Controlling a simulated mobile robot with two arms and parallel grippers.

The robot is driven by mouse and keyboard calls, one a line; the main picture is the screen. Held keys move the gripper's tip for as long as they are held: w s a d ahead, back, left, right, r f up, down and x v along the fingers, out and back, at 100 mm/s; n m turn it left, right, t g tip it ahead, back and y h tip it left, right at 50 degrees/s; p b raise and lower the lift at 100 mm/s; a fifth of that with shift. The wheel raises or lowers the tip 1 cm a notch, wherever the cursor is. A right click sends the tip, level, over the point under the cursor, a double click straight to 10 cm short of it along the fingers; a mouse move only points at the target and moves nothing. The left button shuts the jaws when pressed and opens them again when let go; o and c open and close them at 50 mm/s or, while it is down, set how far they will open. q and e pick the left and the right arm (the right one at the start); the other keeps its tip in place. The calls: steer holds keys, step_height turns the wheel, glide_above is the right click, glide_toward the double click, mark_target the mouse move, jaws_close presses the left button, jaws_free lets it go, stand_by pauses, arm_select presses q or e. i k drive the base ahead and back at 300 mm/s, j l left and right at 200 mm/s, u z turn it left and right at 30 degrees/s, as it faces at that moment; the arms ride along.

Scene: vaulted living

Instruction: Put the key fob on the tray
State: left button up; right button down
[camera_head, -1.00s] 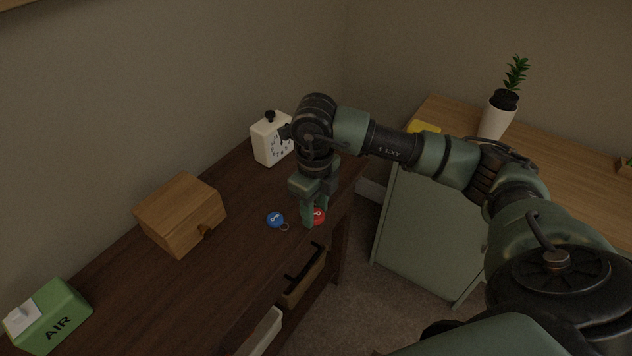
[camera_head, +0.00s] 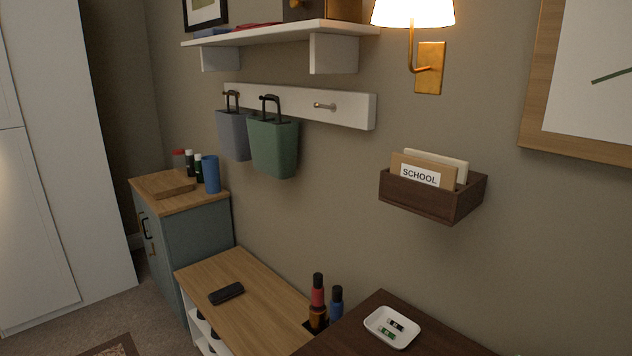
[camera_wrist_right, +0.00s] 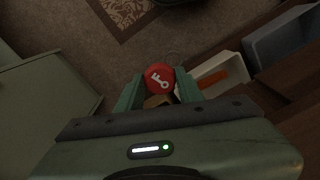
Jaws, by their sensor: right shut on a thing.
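The red round key fob (camera_wrist_right: 158,77) with a white key symbol shows in the right wrist view, between the fingers of my right gripper (camera_wrist_right: 160,88). The gripper is shut on it, with a small ring beyond the fob. Carpet lies below and beyond it. In the head view, a small white tray (camera_head: 374,321) stands on the dark wooden top at the bottom, holding two small dark-and-green items. Neither gripper shows in the head view. My left gripper is in no current view.
Left of the tray, several bottles (camera_head: 317,297) stand by a lower wooden bench (camera_head: 240,290) with a black case (camera_head: 226,293). A wall box marked SCHOOL (camera_head: 432,190) hangs above. The wrist view shows an open white drawer or bin (camera_wrist_right: 222,72) at right.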

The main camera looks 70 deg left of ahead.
mark_target(161, 183)
steer(key=j+u, duration=0.15)
steer(key=u, duration=1.2)
steer(key=i+j+u, duration=0.15)
steer(key=j+u, duration=0.35)
steer(key=i+j+u, duration=0.2)
steer(key=j+u, duration=0.25)
steer(key=i+j+u, duration=0.3)
steer(key=j+u, duration=0.2)
steer(key=i+j+u, duration=0.25)
steer(key=u, duration=0.2)
steer(key=i+j+u, duration=0.1)
steer(key=i+u, duration=0.5)
steer(key=i, duration=0.95)
steer(key=i+j+z, duration=0.1)
steer(key=i+z, duration=0.2)
steer(key=i, duration=0.15)
steer(key=i+j+z, duration=0.15)
steer(key=i+z, duration=0.15)
steer(key=i+j+z, duration=0.3)
steer(key=i, duration=0.2)
